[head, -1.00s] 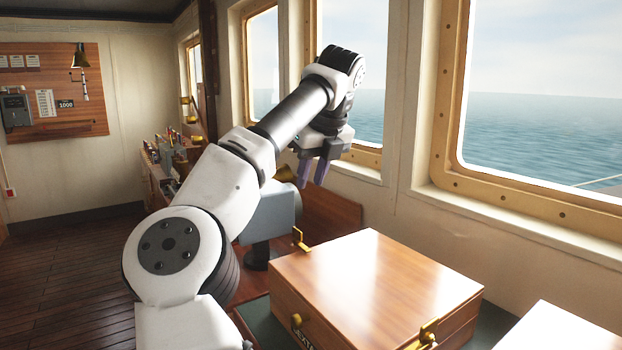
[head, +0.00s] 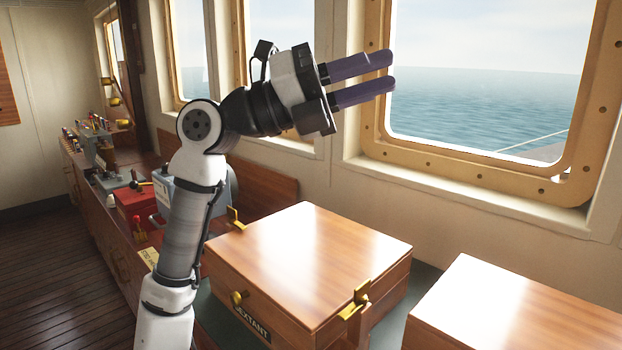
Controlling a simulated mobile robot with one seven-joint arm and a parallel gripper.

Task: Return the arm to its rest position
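My gripper (head: 392,71) has purple fingers and is raised in front of the windows, pointing right. Its fingers are apart, with a narrow empty gap between them. My arm (head: 195,215) rises from the bottom of the view and bends at an elbow joint, with the forearm reaching right. The gripper appears above the closed wooden sextant box (head: 310,250) and touches nothing that I can see.
A second wooden box (head: 520,310) stands at the lower right. A red box (head: 133,203) and several small items sit on the wooden counter at left. Window frames (head: 375,130) line the wall behind the gripper. The plank floor (head: 50,270) at left is clear.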

